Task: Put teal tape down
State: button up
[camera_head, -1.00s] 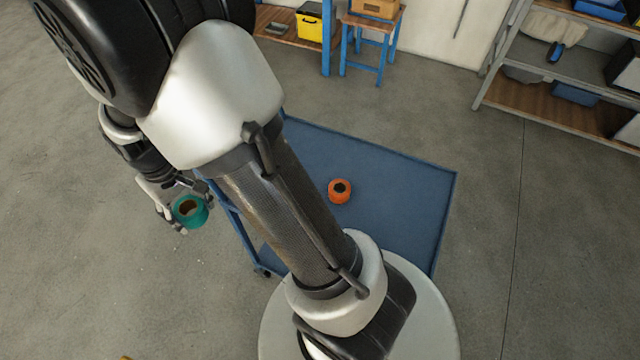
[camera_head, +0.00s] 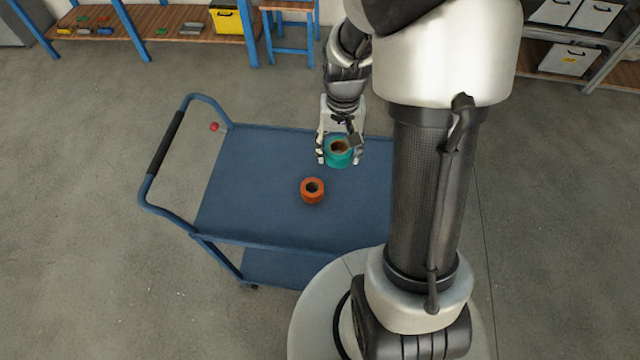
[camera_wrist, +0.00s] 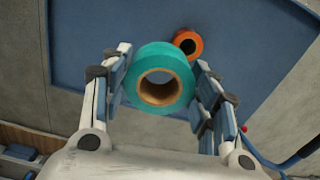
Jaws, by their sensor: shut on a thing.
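The teal tape (camera_head: 337,159) is a roll with a brown core. My gripper (camera_head: 340,158) is shut on it, with a finger on either side. In the head view they are over the far part of the blue cart top (camera_head: 250,190). In the wrist view the teal tape (camera_wrist: 160,60) sits between the fingertips of my gripper (camera_wrist: 162,75), with the cart top (camera_wrist: 120,22) beyond it. I cannot tell whether the roll touches the cart top or hangs just above it.
An orange tape roll (camera_head: 312,190) stands on the cart top, nearer and slightly left of the teal tape. The wrist view shows it too (camera_wrist: 188,43). The cart's handle (camera_head: 165,145) is at the left. The cart's left part is clear. My arm hides its right end.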

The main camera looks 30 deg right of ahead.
jog(key=shift+s+d+f+m, duration=0.25)
jog(key=shift+s+d+f, duration=0.1)
jog(key=shift+d, duration=0.2)
jog(key=shift+s+d+f+m, duration=0.25)
jog(key=shift+s+d, duration=0.1)
jog(key=shift+d, duration=0.2)
jog(key=b, duration=0.5)
send_over(343, 197)
notch_tip(343, 197, down, 14)
jog(key=shift+r, duration=0.1)
jog(key=shift+f+b, duration=0.8)
jog(key=shift+f, duration=1.75)
jog(key=shift+f, duration=0.15)
jog(key=o, duration=0.7)
jog(key=shift+c, duration=0.2)
jog(key=shift+o, duration=0.8)
